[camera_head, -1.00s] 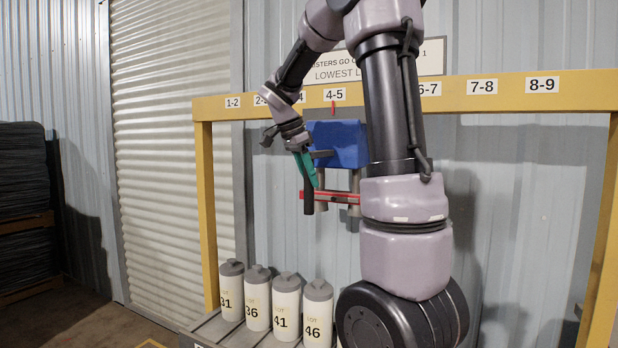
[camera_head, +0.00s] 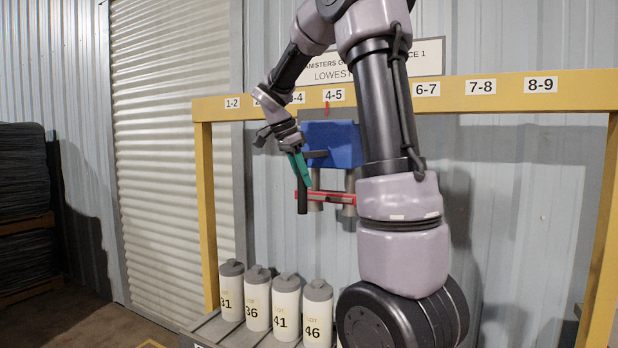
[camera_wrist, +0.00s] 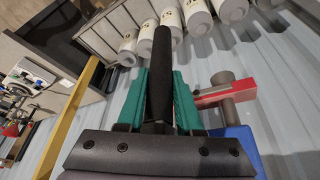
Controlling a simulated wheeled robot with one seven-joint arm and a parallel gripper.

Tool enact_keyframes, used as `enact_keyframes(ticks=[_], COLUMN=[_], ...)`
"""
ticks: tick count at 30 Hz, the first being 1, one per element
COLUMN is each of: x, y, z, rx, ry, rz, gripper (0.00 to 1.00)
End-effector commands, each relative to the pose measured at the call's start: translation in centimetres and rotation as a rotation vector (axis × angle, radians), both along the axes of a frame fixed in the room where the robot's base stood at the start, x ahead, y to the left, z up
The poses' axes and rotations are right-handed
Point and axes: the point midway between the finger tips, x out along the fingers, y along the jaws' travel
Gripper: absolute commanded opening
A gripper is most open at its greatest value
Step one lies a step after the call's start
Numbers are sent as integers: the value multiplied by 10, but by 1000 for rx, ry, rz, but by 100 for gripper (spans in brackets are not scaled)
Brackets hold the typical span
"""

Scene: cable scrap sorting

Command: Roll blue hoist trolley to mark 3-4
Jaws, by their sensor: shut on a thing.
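The blue hoist trolley (camera_head: 340,142) hangs under the yellow beam (camera_head: 390,92), with its small red pointer (camera_head: 327,106) just below the left part of the label 4-5 (camera_head: 333,95). The label 3-4 (camera_head: 298,98) is to its left, partly covered by my arm. A red bar (camera_head: 325,197) and grey cylinders sit below the blue body. My gripper (camera_head: 300,167), with teal fingers, is shut on the black upright handle (camera_head: 302,200) at the trolley's left side. In the wrist view the handle (camera_wrist: 161,65) stands between both fingers, with the blue body (camera_wrist: 238,148) at lower right.
White canisters with grey lids (camera_head: 257,308) stand in a row on a grey rack (camera_head: 215,325) below. A sign (camera_head: 400,62) behind the beam is partly hidden by my arm. The yellow left post (camera_head: 207,210) stands left of the gripper. Space under the beam's left part looks clear.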

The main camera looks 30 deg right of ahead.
Motion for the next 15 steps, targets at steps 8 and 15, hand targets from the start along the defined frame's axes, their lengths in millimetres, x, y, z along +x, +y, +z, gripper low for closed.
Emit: enact_keyframes(ticks=[8, 15], x=[70, 94], y=[55, 74], z=[2, 2], rx=[-1, 0], ry=[-12, -11], rz=[19, 13], gripper=[0, 0])
